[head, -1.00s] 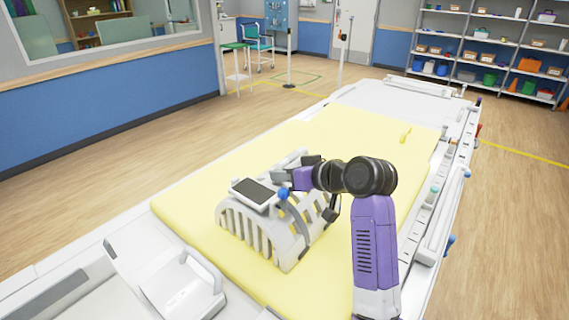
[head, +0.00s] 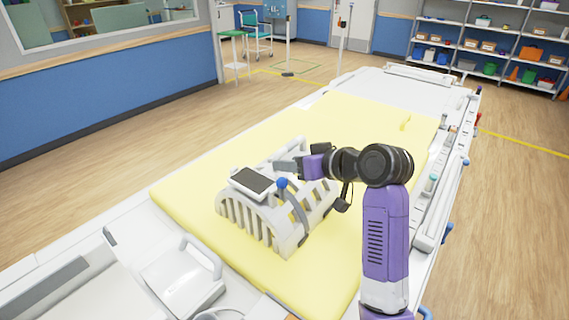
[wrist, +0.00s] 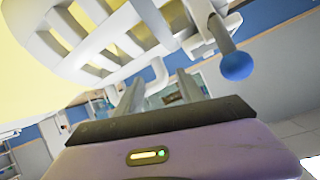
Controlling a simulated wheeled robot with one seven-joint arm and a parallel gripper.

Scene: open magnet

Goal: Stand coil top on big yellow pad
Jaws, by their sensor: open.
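The coil top (head: 270,205) is a white, ribbed, arched shell with a grey panel on top and a blue ball knob. It stands on the big yellow pad (head: 330,275), near the pad's near end. My gripper (head: 278,167) is at the coil top's far right side, by its upper edge. In the wrist view the two fingers of my gripper (wrist: 160,95) are apart, with a white loop of the coil top (wrist: 125,35) close beyond the tips. I cannot tell whether they touch. My arm hides part of the pad.
The pad lies on a long white bed with side rails (head: 438,215). A white piece with a handle (head: 182,280) is at the near left. The pad's far half is mostly clear.

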